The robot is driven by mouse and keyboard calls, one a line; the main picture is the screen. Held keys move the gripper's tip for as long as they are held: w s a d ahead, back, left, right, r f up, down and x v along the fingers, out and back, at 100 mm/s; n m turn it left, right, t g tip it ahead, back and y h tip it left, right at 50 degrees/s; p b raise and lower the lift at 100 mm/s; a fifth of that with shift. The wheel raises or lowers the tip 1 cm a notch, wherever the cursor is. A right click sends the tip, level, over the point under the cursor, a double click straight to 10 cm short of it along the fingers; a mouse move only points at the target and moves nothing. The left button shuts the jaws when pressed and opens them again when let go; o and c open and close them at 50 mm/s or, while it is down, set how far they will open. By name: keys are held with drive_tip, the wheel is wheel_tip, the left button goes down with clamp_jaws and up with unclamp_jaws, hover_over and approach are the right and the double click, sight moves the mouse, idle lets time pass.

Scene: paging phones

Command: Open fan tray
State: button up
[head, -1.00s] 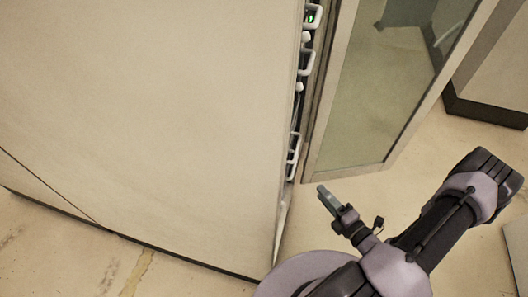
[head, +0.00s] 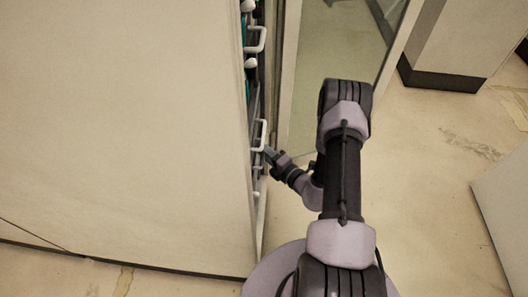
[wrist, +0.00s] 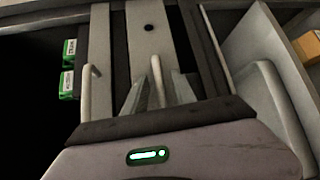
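Several white pull handles line the narrow open front of the tall beige cabinet in the head view. The lower handle (head: 259,136) is beside my gripper (head: 267,153), whose tip is at or very near it; contact cannot be told. In the wrist view my gripper's pale fingers (wrist: 155,90) point at a grey panel strip (wrist: 150,35) with a dark hole. A bent pale handle bar (wrist: 92,85) stands to their left. No label identifies the fan tray.
The beige cabinet side (head: 120,120) fills the left. A glass door (head: 335,75) stands open right of the front, close to my arm. Green-labelled modules (wrist: 67,80) sit in a dark bay at left. Floor (head: 440,190) is clear at right.

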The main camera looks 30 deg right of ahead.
clamp_jaws()
idle(1.4)
